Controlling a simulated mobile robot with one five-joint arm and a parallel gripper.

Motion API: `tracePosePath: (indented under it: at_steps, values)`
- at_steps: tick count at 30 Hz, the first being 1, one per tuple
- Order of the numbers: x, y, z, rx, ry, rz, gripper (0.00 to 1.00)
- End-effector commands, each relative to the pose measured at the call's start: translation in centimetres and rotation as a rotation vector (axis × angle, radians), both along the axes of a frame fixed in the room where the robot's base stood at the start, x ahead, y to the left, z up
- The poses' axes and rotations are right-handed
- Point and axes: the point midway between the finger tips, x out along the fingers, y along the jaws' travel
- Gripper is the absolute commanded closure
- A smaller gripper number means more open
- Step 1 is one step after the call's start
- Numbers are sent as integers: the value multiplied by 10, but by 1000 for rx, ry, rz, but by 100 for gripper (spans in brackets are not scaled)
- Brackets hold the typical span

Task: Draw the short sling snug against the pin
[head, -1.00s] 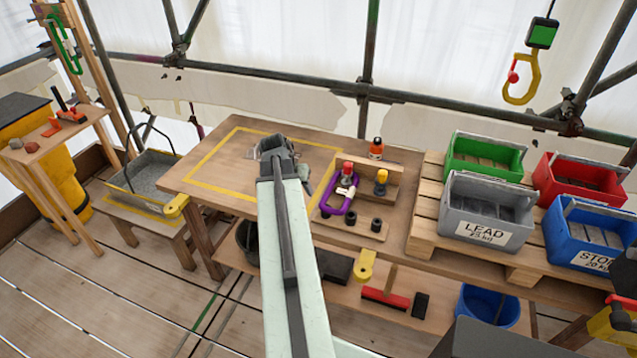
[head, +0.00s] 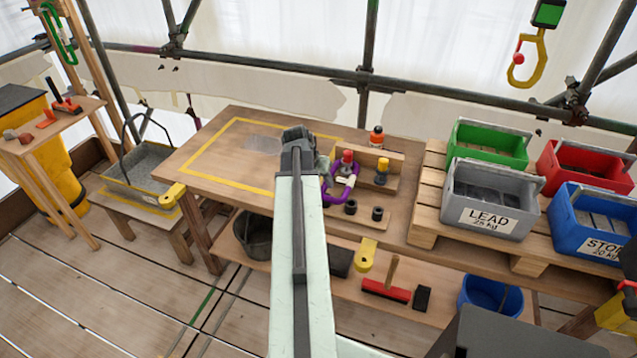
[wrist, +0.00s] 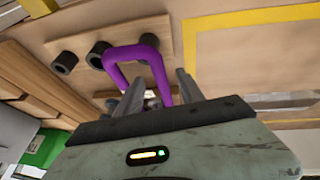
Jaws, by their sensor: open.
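A purple loop (head: 335,198), the likely short sling, lies at the left of a small wooden rack on the workbench, by a red-topped piece (head: 347,157). In the wrist view the purple loop (wrist: 160,55) arches over dark pegs (wrist: 66,62) on a board, and its lower ends run down between or behind my fingers. My gripper (wrist: 160,76) is open, one finger on each side near the loop. In the head view my gripper (head: 325,168) is beside the loop's left edge, partly hidden by my arm. I cannot tell which peg is the pin.
A yellow-topped piece (head: 382,165) and two black sockets (head: 377,213) are on the rack. Grey LEAD (head: 487,200), green, red and blue bins are on a pallet at right. A yellow hook (head: 527,62) hangs above.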

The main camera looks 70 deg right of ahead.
Motion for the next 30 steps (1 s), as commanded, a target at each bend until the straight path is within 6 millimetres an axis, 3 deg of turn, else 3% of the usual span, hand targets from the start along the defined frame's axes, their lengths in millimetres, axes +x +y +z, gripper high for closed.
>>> tracePosePath:
  at_steps: [1,4,14,19,30]
  values:
    - [-1,-5,-17,0,0,-1,55]
    - [-3,-10,-26,0,-1,-2,55]
    - [-4,-11,-26,1,-1,-2,55]
    - [-5,-11,-26,1,-1,-2,100]
    - [-5,-2,-26,1,0,-1,100]
